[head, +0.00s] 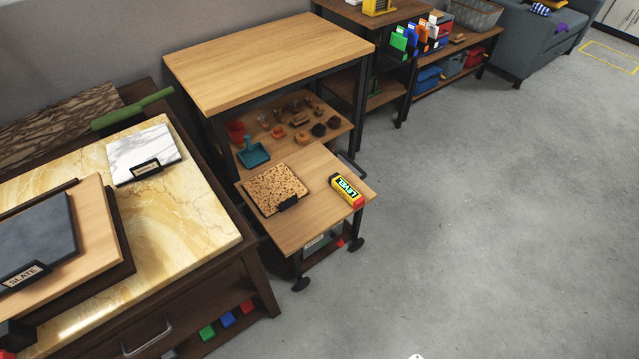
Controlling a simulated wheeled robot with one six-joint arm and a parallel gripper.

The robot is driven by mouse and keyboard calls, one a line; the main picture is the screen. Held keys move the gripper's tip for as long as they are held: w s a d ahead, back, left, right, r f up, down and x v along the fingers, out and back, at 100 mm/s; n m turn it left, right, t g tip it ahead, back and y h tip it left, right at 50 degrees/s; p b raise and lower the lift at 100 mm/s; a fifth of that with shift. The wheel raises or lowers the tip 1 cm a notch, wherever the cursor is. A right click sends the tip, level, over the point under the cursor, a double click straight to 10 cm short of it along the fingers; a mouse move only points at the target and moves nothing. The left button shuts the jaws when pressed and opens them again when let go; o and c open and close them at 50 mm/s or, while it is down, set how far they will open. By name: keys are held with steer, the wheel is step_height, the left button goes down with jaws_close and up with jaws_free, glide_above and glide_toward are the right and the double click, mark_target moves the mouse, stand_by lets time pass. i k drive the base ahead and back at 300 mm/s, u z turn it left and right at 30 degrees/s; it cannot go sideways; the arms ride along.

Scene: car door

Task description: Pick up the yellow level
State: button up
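My gripper is not in view. A small white bit shows at the bottom edge of the picture, too cut off to identify.
A speckled cork-like board (275,189) with a black label holder lies left of the level. A higher wooden table (270,60) stands behind, with small items on the shelf beneath. A marble-topped cabinet (190,225) stands at left. The grey floor (490,210) at right is clear.

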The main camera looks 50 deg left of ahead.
mark_target(341, 186)
steer(key=u, duration=0.9)
steer(key=i, duration=0.8)
steer(key=u, duration=0.9)
